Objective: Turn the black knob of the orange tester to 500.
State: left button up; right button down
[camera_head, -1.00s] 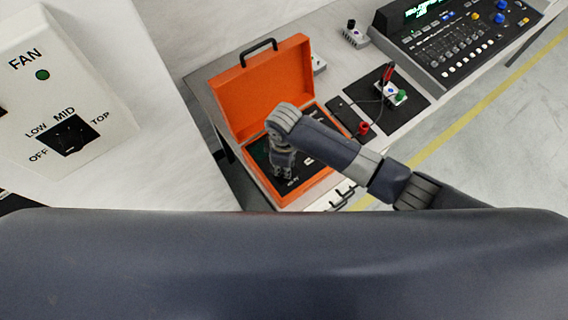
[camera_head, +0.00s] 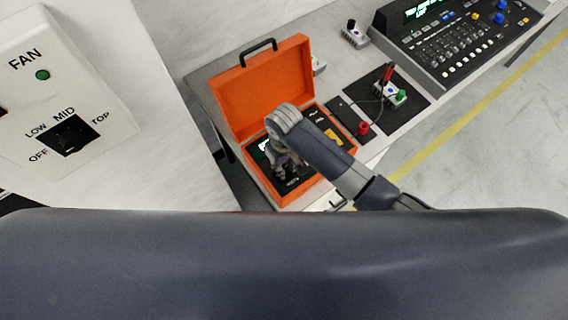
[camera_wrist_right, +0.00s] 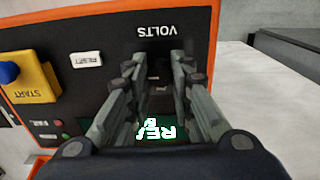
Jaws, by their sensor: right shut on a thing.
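The orange tester (camera_head: 262,88) stands open on the table in the head view, its lid raised and its black panel facing up. My right gripper (camera_head: 286,174) reaches down onto the panel's left part. In the right wrist view the gripper (camera_wrist_right: 160,68) is shut on the black knob, beside the upside-down VOLTS label (camera_wrist_right: 160,30). The fingers hide most of the knob, and I cannot read its setting. A lit display (camera_wrist_right: 158,131) shows partly hidden upside-down text between the fingers. My left gripper is not in view.
On the tester panel are a yellow START plate (camera_wrist_right: 32,86) with a blue button and a RESET label (camera_wrist_right: 87,59). Right of the tester lie a black mat (camera_head: 408,112) and a red knob-like part (camera_head: 363,128). A control console (camera_head: 450,45) stands behind. A FAN box (camera_head: 60,85) is at left.

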aim_at(284, 167)
jog(key=shift+w+r, duration=0.1)
dwell(0.4)
jog(key=c, duration=1.4)
grip_release()
jog(key=shift+o, duration=0.2)
notch_tip(284, 167, up, 12)
